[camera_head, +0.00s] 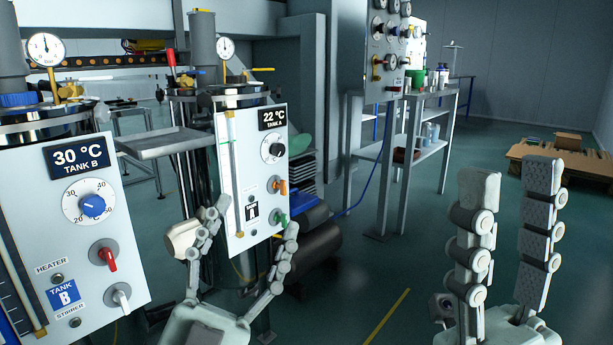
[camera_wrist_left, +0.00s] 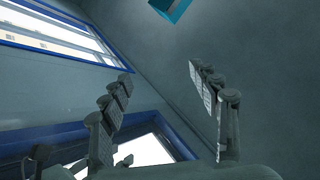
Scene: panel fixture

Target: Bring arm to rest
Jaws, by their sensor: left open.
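My left gripper (camera_head: 253,220) is open in front of the lower part of the Tank A panel (camera_head: 246,170) in the head view, its fingers spread and pointing up. Nothing shows between its fingers. The left wrist view also shows the left gripper (camera_wrist_left: 160,82) open and empty, with a grey wall and blue-framed windows beyond. My right gripper (camera_head: 511,178) stands upright at the lower right of the head view, fingers apart with nothing between them. I cannot tell whether the left fingers touch the panel.
The Tank B panel (camera_head: 85,225) with its blue dial (camera_head: 92,205) stands at the left. A grey tray (camera_head: 160,143) juts out between the panels. A shelf table (camera_head: 440,95) with bottles stands behind. Open floor (camera_head: 400,265) lies between my grippers.

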